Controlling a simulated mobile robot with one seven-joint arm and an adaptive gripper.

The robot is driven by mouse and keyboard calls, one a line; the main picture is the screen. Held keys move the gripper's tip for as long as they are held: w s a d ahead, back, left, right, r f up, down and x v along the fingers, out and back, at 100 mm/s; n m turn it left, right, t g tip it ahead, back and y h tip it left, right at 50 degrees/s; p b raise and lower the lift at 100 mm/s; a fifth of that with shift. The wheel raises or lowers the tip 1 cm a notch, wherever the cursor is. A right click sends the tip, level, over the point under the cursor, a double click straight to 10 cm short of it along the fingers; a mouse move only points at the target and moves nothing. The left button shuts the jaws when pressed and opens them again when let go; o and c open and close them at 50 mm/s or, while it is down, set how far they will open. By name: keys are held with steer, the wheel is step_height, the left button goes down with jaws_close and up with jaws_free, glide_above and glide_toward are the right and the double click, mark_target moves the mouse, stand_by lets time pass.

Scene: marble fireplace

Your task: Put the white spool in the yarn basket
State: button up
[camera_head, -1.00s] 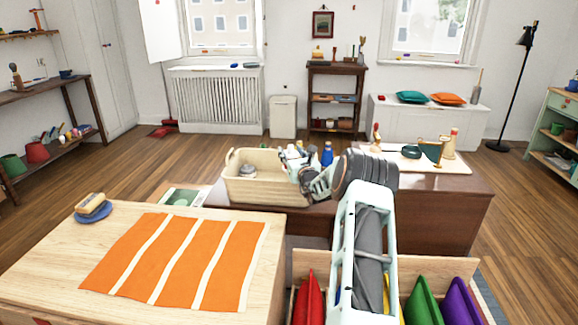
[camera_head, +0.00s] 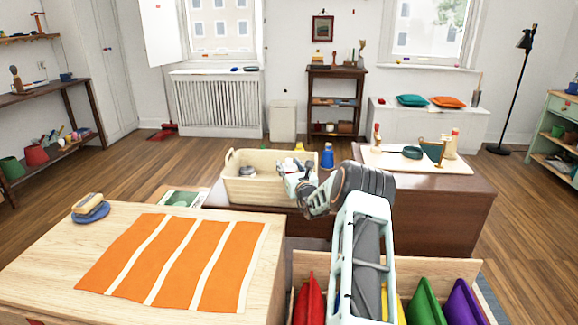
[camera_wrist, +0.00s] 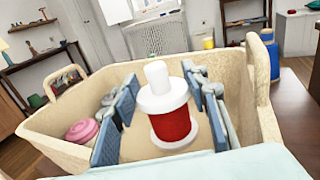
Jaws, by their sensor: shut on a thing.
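The yarn basket (camera_head: 240,191) is cream-coloured with a handle at each end and stands on the brown table in the head view. In the wrist view its walls (camera_wrist: 60,138) surround the view of my fingers. My gripper (camera_head: 287,175) is at the basket's right part. In the wrist view my gripper (camera_wrist: 168,112) has its blue pads on both sides of the white spool (camera_wrist: 160,101), which has white flanges and a red band. The spool is upright, over the basket's inside; whether it touches the bottom is hidden. It is too small to make out clearly in the head view.
A pink item (camera_wrist: 82,131) lies inside the basket at left. A blue spool (camera_head: 327,156) stands behind the basket, with a yellow item (camera_head: 299,147) beside it. A tray (camera_head: 400,161) with objects is to the right. The orange-striped cloth (camera_head: 180,262) lies on the nearer table.

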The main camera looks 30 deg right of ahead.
steer(key=o, duration=1.2)
steer(key=shift+r+p, duration=0.7)
steer(key=shift+r, duration=0.15)
steer(key=v, duration=0.4)
steer(key=p+v, duration=0.1)
steer(key=v, duration=0.3)
steer(key=p+v, duration=0.1)
steer(key=v, duration=0.3)
steer(key=shift+f, duration=0.3)
